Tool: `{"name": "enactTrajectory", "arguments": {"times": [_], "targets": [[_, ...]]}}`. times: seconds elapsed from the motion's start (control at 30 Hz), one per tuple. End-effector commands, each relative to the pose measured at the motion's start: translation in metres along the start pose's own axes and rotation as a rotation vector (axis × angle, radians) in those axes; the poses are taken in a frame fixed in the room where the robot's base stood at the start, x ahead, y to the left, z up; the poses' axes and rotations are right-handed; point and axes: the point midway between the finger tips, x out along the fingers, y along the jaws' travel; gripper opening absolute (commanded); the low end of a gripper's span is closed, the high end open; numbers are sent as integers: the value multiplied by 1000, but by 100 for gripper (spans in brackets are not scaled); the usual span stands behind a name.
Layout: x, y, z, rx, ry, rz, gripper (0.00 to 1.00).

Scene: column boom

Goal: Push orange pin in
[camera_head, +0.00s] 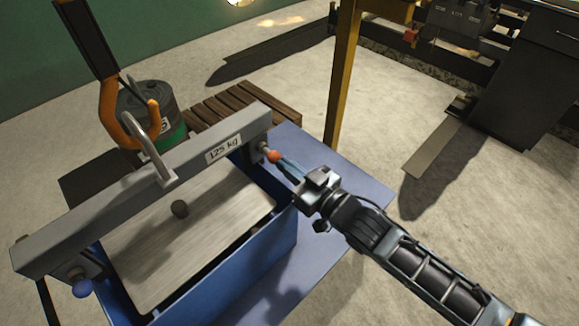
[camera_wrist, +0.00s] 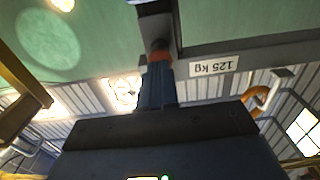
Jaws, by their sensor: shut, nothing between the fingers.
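The orange pin (camera_head: 274,156) sticks out of the right end of a grey lifting beam (camera_head: 120,203) labelled 125 kg. My gripper (camera_head: 283,163) is shut with nothing between its bluish fingers, and its tips are at the orange head, appearing to touch it. In the wrist view the orange pin (camera_wrist: 160,56) shows just beyond the fingertips (camera_wrist: 160,66), in line with them, with a dark shaft behind it. The fingertips hide part of the pin's head. How deep the pin sits cannot be told.
An orange hook (camera_head: 112,118) holds the beam by its grey shackle (camera_head: 152,145). A blue bin (camera_head: 250,262) with a pale lid (camera_head: 190,235) is under the beam. A blue knob (camera_head: 82,288) is at the beam's left end. A yellow post (camera_head: 341,75) stands behind my gripper.

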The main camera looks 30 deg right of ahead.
Motion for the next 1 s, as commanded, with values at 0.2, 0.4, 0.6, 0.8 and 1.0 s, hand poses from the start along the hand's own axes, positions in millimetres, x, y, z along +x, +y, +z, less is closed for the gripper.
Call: {"name": "enactTrajectory", "arguments": {"times": [0.2, 0.4, 0.6, 0.8, 1.0], "targets": [[2, 0, 0, -1, 0, -1, 0], [-5, 2, -1, -2, -1, 2, 0], [-32, 2, -1, -2, -1, 3, 0], [-58, 2, -1, -1, -2, 2, 0], [-69, 0, 0, -1, -1, 0, 0]]}}
